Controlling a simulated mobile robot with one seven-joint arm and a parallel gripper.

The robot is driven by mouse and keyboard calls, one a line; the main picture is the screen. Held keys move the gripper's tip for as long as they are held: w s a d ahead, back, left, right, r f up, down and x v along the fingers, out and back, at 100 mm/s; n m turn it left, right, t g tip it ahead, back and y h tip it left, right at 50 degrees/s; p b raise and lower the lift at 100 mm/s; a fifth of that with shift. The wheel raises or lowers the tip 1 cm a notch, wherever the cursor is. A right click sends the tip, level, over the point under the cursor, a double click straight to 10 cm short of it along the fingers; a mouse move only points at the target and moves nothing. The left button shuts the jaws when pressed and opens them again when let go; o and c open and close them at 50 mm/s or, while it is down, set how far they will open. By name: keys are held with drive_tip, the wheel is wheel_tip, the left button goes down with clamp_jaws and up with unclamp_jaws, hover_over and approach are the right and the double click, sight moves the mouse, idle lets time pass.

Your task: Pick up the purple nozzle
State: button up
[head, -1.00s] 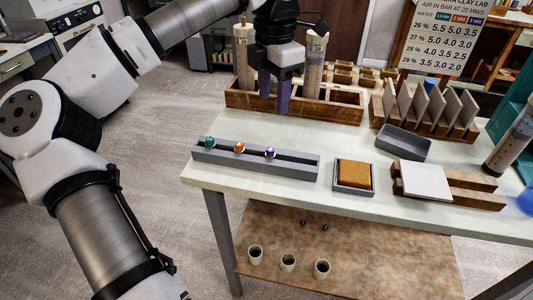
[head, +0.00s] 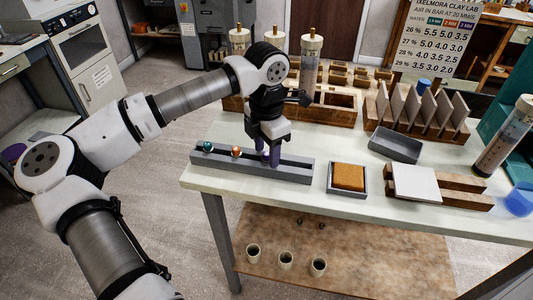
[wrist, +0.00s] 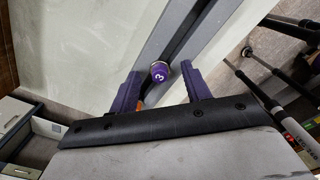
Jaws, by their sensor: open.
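The purple nozzle (wrist: 160,72), marked 3, sits in the slot of the grey rail (wrist: 178,30) in the wrist view. My gripper (wrist: 158,85) is open, with one purple finger on each side of the nozzle and gaps showing. In the head view my gripper (head: 268,156) is down at the right part of the grey rail (head: 295,172) and hides the purple nozzle. A green nozzle (head: 207,147) and an orange nozzle (head: 236,152) sit in the rail to the left of my gripper.
A sponge in a grey tray (head: 347,178) stands right of the rail. Behind is a wooden rack (head: 330,113) with upright cylinders. A grey bin (head: 395,146) and a white tile on wooden bars (head: 416,183) are further right. Cups stand on the lower shelf.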

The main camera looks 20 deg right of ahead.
clamp_jaws()
idle(0.3)
